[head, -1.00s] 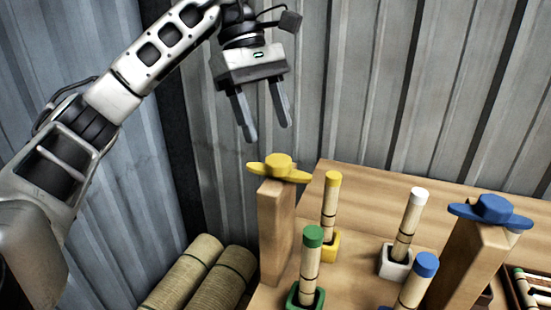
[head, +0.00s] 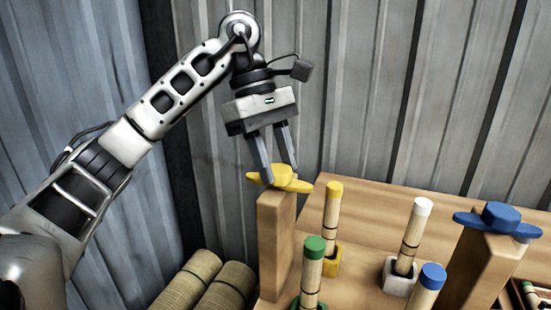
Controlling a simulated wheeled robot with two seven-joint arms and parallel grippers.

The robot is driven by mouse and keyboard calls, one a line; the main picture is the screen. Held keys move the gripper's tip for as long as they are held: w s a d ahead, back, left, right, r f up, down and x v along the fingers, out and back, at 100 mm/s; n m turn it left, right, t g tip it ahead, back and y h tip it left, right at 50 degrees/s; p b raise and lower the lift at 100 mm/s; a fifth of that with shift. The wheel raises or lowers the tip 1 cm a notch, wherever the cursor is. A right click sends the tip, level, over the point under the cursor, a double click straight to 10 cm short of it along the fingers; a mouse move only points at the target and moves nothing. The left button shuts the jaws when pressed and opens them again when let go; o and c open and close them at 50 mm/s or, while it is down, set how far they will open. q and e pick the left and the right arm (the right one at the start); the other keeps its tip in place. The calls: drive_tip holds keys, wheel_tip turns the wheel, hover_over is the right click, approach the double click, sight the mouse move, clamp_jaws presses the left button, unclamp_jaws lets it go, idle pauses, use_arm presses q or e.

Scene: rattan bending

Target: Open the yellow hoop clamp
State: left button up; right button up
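The yellow hoop clamp (head: 285,176) is a winged knob on top of a wooden post (head: 276,240) at the table's left side. My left gripper (head: 281,176) points down over the knob with its fingers apart. One fingertip is at the knob's left side and the other is at its far right side. The fingers look to straddle the knob, but I cannot tell whether they touch it. My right gripper is not in view.
Rods with yellow (head: 332,215), white (head: 411,235), green (head: 312,268) and blue (head: 428,290) tops stand in holders right of the post. A blue winged knob (head: 498,217) tops another post. Rattan bundles (head: 190,280) lie lower left. A corrugated wall stands behind.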

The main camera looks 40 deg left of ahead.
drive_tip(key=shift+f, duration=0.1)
use_arm(q)
drive_tip(key=shift+f+n+t+b, duration=0.1)
drive_tip(key=shift+n+t+b, duration=0.3)
drive_tip(key=shift+n, duration=0.7)
drive_tip(key=n+t, duration=0.1)
drive_tip(key=n, duration=0.1)
drive_tip(key=shift+s+n, duration=0.1)
drive_tip(key=shift+n, duration=0.2)
drive_tip(key=n+t, duration=0.1)
drive_tip(key=n, duration=0.2)
drive_tip(key=shift+s+n+y+b, duration=0.1)
drive_tip(key=shift+n+y+b, duration=0.2)
drive_tip(key=shift+y+b, duration=0.1)
drive_tip(key=n+t+y, duration=0.1)
drive_tip(key=n, duration=0.3)
drive_tip(key=shift+s+d+n, duration=0.1)
drive_tip(key=shift+n, duration=0.2)
drive_tip(key=n+y, duration=0.1)
drive_tip(key=n, duration=0.1)
drive_tip(key=n+t, duration=0.1)
drive_tip(key=n, duration=0.1)
drive_tip(key=shift+d+n+y+p, duration=0.1)
drive_tip(key=shift+n+y+p, duration=0.2)
drive_tip(key=shift+n+y, duration=0.1)
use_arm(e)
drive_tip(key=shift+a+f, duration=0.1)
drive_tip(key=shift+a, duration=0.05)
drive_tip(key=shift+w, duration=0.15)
